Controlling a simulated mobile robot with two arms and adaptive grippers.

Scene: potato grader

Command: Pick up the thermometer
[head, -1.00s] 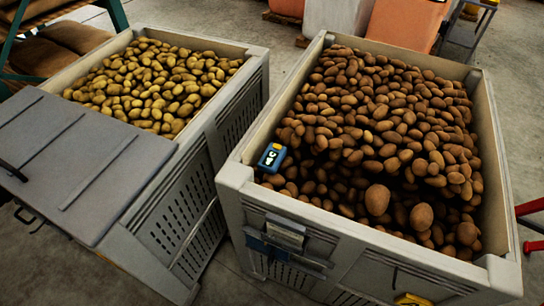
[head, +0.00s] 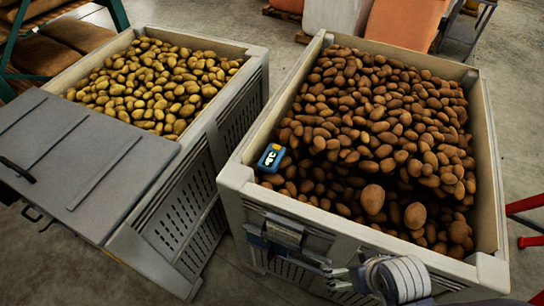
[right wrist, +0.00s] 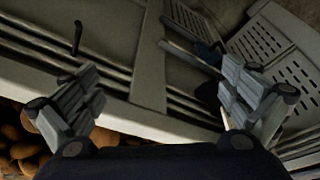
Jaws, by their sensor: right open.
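A small blue device with a light display and a yellow mark, which looks like the thermometer (head: 270,158), lies at the near left inner corner of the right bin, against the potatoes. My right gripper (head: 342,279) is in front of that bin's near wall, to the right of and below the device, and apart from it. In the right wrist view my right gripper (right wrist: 160,88) has its two fingers wide apart with nothing between them, over the bin's wall. I cannot make out the thermometer in that view. My left gripper is not in view.
The right bin (head: 484,135) has high grey walls and is full of brown potatoes. A grey bin (head: 258,70) of yellowish potatoes stands to its left, partly covered by a grey lid (head: 80,165). A narrow floor gap separates them. Red bars (head: 527,205) stand at the right.

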